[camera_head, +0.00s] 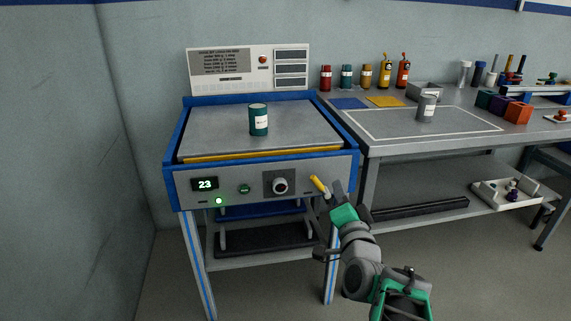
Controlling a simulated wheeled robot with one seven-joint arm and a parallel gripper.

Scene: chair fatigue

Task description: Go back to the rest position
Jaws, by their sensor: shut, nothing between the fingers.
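My gripper (327,188) is shut and empty, in front of the right end of the machine's front panel, close to a yellow piece (318,184). I cannot tell whether the two touch. My arm comes up from the bottom right of the picture. The machine (268,177) is a blue-framed bench with a grey top, a display reading 23, a lit green lamp (219,201) and a dark knob (280,186). A dark green can with a white label (259,120) stands upright on its top.
A grey workbench (400,148) adjoins on the right. It holds several coloured bottles, a grey can (426,107), and coloured blocks (518,112). A white tray (505,193) is on its lower shelf. A wall closes off the left. Floor (465,270) is clear at the lower right.

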